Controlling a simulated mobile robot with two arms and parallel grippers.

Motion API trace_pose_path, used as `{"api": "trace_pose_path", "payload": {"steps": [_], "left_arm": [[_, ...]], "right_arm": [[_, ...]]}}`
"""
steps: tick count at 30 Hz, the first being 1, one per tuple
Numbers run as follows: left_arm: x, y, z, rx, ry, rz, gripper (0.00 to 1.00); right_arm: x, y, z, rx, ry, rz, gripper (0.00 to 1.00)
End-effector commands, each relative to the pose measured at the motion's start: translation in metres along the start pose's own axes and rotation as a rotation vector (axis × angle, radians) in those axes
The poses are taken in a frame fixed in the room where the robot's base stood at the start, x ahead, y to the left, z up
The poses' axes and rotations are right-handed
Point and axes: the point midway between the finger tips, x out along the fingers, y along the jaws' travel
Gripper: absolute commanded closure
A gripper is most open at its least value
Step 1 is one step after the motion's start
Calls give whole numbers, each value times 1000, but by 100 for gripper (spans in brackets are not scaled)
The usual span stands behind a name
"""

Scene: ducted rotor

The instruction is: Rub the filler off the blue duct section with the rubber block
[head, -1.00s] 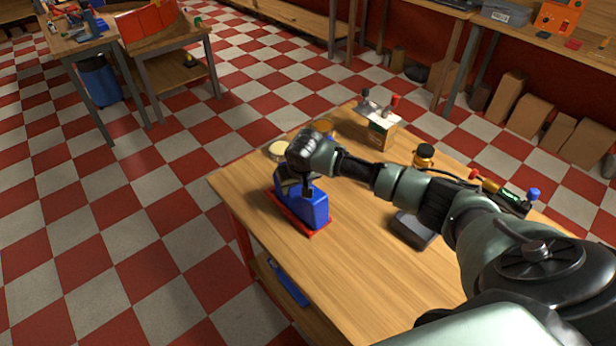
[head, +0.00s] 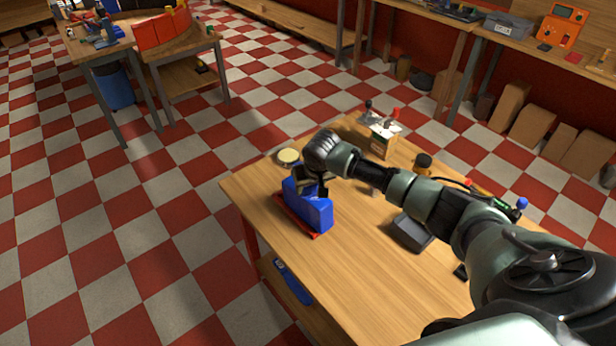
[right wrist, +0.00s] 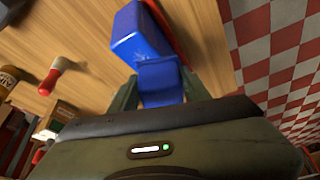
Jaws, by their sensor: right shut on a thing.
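The blue duct section (head: 312,208) stands in a red cradle (head: 296,217) at the table's left edge. It also shows in the right wrist view (right wrist: 138,35). My right gripper (head: 312,184) is over the far left part of the section. In the right wrist view its fingers (right wrist: 158,92) are shut on a blue piece (right wrist: 160,78) touching or overlapping the section. I cannot tell whether this piece is the rubber block or part of the section. No filler can be made out. My left gripper is not in view.
The wooden table (head: 350,265) is bare at the front. A dark grey box (head: 411,232) lies under my right forearm. A toggle-clamp fixture (head: 380,130), a round tin (head: 289,156) and a black-capped jar (head: 423,163) stand farther back. A red-tipped item (right wrist: 50,76) lies near the gripper.

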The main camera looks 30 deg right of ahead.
Motion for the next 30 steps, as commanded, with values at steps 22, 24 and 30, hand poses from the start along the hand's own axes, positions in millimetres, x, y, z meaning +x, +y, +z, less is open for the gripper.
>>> {"api": "trace_pose_path", "payload": {"steps": [22, 24, 30], "left_arm": [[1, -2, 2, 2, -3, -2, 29], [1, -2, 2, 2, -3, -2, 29], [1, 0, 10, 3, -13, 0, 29]], "right_arm": [[-18, 7, -19, 2, 2, 0, 92], [-18, 7, -19, 2, 2, 0, 92], [-20, -6, -15, -67, 0, -25, 92]]}}
